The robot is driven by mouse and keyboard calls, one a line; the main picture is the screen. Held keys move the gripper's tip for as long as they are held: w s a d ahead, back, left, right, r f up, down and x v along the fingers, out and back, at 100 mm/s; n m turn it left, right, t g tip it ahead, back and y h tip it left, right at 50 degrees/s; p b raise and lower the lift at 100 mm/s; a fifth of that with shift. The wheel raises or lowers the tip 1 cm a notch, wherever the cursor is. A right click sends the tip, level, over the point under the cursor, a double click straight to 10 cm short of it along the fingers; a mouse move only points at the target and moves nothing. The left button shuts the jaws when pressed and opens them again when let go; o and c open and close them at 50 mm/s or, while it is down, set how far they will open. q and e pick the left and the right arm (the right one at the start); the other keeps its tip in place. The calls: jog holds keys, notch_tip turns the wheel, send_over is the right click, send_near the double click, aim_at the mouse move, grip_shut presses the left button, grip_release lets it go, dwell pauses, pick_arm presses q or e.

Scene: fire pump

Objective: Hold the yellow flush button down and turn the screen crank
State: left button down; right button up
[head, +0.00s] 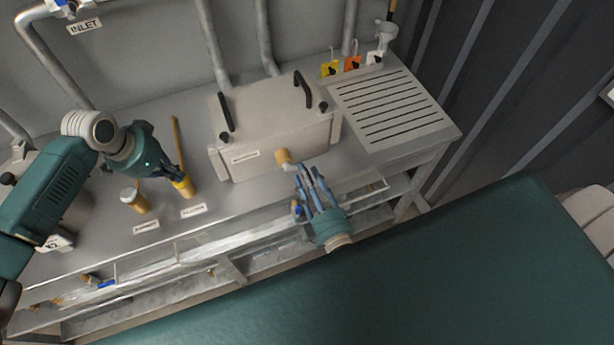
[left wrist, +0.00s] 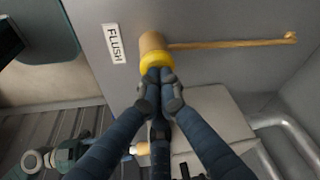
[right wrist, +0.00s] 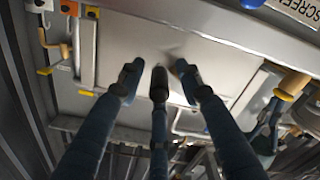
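The yellow flush button (head: 187,187) stands on the grey bench above the FLUSH label (head: 193,210). My left gripper (head: 180,176) has its fingertips together at the top of the button. In the left wrist view the fingertips meet the yellow cap (left wrist: 156,58) and seem to touch it; I cannot tell how far it is pressed.
The grey box (head: 260,110) has two black handles. A second tan and white button (head: 134,200) stands left of the flush button. A tan rod (head: 177,140) extends behind the flush button. A slotted drain plate (head: 390,105) lies right of the box. Open shelves run below the front edge.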

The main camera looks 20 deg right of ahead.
grip_shut()
jog(key=shift+f, duration=0.1)
